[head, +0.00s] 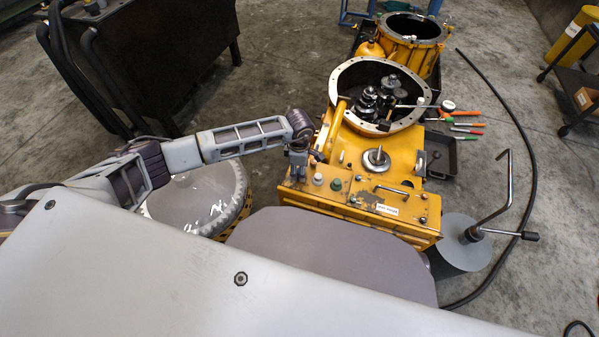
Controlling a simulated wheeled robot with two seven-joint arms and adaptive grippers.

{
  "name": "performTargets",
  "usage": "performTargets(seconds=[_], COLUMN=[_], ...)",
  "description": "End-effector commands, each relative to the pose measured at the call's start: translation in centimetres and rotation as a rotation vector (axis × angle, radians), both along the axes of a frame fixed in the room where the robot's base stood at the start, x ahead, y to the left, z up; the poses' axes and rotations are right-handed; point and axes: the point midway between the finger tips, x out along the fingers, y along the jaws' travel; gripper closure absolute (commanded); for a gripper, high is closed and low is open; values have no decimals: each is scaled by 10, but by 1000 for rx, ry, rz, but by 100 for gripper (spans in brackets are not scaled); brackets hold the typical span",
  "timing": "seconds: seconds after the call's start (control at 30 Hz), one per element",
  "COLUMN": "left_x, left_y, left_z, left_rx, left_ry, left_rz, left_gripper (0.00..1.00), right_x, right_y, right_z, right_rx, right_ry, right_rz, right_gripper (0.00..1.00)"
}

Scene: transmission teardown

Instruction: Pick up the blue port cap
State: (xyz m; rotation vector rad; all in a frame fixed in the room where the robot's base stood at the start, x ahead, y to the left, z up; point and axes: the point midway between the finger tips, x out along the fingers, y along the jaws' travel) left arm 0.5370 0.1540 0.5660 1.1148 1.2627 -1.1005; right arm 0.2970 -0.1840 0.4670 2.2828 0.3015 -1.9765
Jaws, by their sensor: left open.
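The top of the yellow transmission housing (385,203) carries a pale round cap (318,179) and a green cap (336,184) side by side near its left front corner. I cannot make out a blue port cap; the spot under my left gripper is hidden. My left gripper (298,172) points down over the housing's left front corner, just left of the pale cap. It is open, and whether its fingers are around anything is too small to tell. My right gripper is not in view.
A metal shaft stub (376,157) stands up behind the caps, and a low handle (391,191) lies to their right. The open bell housing (342,80) with gears is behind. A black tray (440,160), orange-handled tools (468,123) and a crank stand (462,240) are at right.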

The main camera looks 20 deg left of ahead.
Motion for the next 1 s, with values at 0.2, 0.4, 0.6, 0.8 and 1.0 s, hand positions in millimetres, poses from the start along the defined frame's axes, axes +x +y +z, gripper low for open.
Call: performTargets(seconds=[0.2,0.4,0.6,0.8,1.0], left_x=[0,0,0,0,0], left_y=[0,0,0,0,0], left_z=[0,0,0,1,7], left_rx=[0,0,0,0,0], left_ry=[0,0,0,0,-1], left_rz=[0,0,0,0,-1], left_gripper=[50,75,98,100,100], right_x=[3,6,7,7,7], right_y=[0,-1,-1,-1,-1], right_z=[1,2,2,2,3], right_rx=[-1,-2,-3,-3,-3], right_ry=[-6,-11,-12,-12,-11], right_rz=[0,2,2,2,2], right_gripper=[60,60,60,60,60])
